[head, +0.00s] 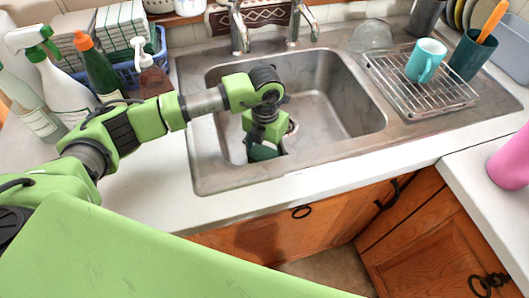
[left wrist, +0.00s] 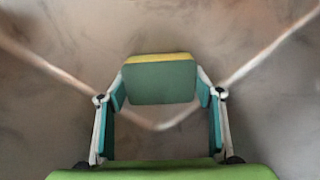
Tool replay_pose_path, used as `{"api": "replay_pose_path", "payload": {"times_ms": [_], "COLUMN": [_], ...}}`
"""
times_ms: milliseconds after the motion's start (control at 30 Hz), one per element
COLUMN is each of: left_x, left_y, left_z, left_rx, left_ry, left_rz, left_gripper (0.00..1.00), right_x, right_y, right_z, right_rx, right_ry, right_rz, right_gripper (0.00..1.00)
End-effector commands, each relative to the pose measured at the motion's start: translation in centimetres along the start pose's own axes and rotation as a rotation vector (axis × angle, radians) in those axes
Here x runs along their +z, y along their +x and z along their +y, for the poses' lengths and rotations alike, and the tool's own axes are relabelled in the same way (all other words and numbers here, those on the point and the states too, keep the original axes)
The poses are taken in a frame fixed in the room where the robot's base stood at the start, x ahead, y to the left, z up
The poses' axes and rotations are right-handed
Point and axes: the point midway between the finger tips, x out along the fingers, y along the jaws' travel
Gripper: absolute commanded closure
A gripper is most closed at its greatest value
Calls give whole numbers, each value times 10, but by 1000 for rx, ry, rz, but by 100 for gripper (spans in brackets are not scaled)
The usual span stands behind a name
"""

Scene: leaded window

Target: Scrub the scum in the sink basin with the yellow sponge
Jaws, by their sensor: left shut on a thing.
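The sink basin (head: 335,105) is grey metal with dull, darker smudges on its inside. My left gripper (head: 264,148) reaches down into the left part of the basin. In the left wrist view, the left gripper (left wrist: 160,100) is shut on the sponge (left wrist: 160,82), which has a dark green face and a yellow edge. The sponge sits between the two teal finger pads. Faint dark scum smudges (left wrist: 60,105) show on the basin surface around it. I cannot tell whether the sponge touches the basin. My right gripper is not in view.
A wire rack (head: 425,92) with a teal mug (head: 426,60) stands right of the basin. Spray and soap bottles (head: 62,88) stand at the left. The faucet (head: 240,28) rises behind the basin. A pink object (head: 510,162) is on the right counter. The front counter strip is clear.

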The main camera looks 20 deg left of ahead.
Motion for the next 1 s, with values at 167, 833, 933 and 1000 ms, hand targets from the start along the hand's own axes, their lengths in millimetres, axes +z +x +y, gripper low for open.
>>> {"api": "replay_pose_path", "payload": {"times_ms": [167,833,933,1000], "left_x": [6,6,6,6], "left_y": [4,-34,-44,-51], "left_z": [6,6,6,6], "left_rx": [1,0,0,0], "left_ry": [-1,-1,-1,-1], "left_rz": [-1,-1,-1,-1], "left_gripper": [57,57,57,57], "right_x": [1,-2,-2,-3], "right_y": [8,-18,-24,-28], "right_z": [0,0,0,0], "right_rx": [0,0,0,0], "right_ry": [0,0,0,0], "right_rz": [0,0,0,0], "right_gripper": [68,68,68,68]}}
